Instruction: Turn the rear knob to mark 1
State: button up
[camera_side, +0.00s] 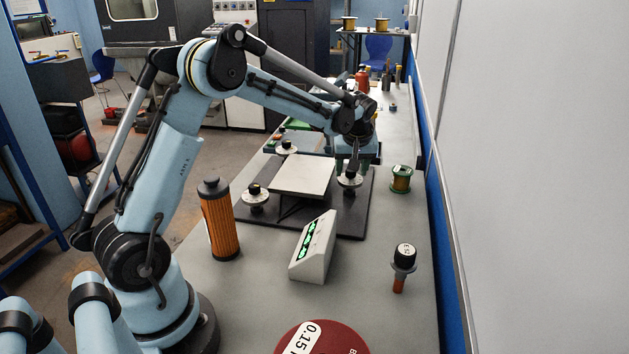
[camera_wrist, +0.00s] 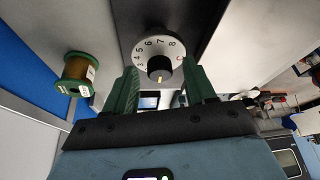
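A black knob with a pale dial (camera_wrist: 160,50) shows in the wrist view, with several numerals and a C around its rim. A pale mark on the black cap (camera_wrist: 160,68) faces the bottom of the picture. In the side view this appears to be the knob at the plate's right (camera_side: 349,181). Similar knobs stand at the far left (camera_side: 287,147) and near left (camera_side: 256,196). I cannot tell which one is called rear. My gripper (camera_wrist: 160,72) is open, its green fingers either side of the cap in the picture; contact is unclear. Mark 1 is not readable.
The knobs stand on a dark base (camera_side: 335,222) around a pale raised plate (camera_side: 302,175). A wire spool (camera_side: 401,179) is to the right; it also shows in the wrist view (camera_wrist: 77,74). An orange cylinder (camera_side: 219,222), a wedge-shaped display box (camera_side: 314,247) and a black-capped part (camera_side: 404,258) stand nearer.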

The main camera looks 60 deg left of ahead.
jog(key=shift+r, duration=0.1)
jog(key=v, duration=1.2)
